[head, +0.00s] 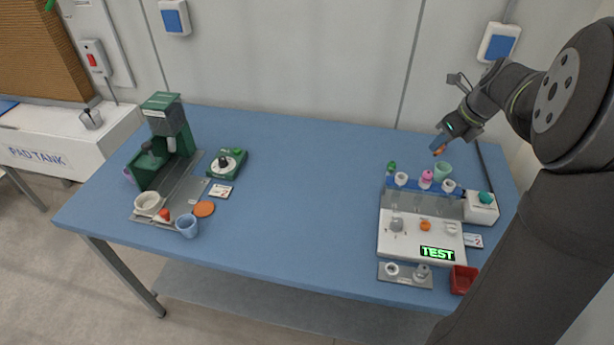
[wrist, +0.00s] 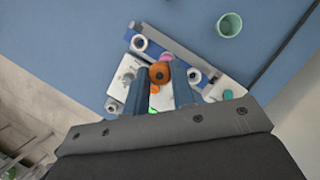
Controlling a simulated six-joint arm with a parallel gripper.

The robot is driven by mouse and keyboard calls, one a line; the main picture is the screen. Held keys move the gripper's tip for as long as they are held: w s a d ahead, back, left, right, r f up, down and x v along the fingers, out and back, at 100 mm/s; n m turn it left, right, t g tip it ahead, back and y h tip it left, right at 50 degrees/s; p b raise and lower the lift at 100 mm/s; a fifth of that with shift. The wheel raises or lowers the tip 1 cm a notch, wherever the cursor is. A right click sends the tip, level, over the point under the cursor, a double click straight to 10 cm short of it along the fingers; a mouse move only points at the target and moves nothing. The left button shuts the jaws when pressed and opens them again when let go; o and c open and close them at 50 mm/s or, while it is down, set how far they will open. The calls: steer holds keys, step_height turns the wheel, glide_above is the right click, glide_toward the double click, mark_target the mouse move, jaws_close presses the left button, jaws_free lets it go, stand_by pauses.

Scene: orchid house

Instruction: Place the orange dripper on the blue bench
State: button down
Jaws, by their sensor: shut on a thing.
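My gripper (head: 438,145) is raised above the back right part of the blue bench (head: 300,190). It is shut on the small orange dripper (head: 439,153), which shows just below the fingertips and clear of the bench top. In the wrist view the dripper (wrist: 160,72) appears as a round orange-brown piece with a dark centre between the two blue-grey fingers of my gripper (wrist: 161,80). The fingers hide its sides. The bench (wrist: 185,20) also shows in the wrist view.
Below my gripper stand a mint cup (head: 443,170) and a white test rig (head: 405,240) with small parts. A red bin (head: 463,280) is at the front right. A green machine (head: 165,140), a blue cup (head: 187,226) and an orange disc (head: 204,209) are at left. The bench middle is clear.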

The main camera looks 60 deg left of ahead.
steer(key=s+a+f, duration=0.3)
steer(key=a, duration=0.8)
steer(key=s+a+f, duration=0.3)
steer(key=a, duration=0.8)
steer(key=s+a+f, duration=0.2)
steer(key=s+a, duration=0.1)
steer(key=a, duration=0.9)
steer(key=s+a+f, duration=0.4)
steer(key=a, duration=0.1)
steer(key=s+a+f, duration=0.3)
steer(key=shift+a, duration=0.1)
steer(key=shift+s+a+f, duration=0.2)
steer(key=shift+a+f, duration=0.05)
steer(key=shift+a, duration=0.05)
steer(key=shift+f, duration=1.95)
steer(key=shift+f, duration=0.15)
steer(key=c, duration=1.2)
jaws_free()
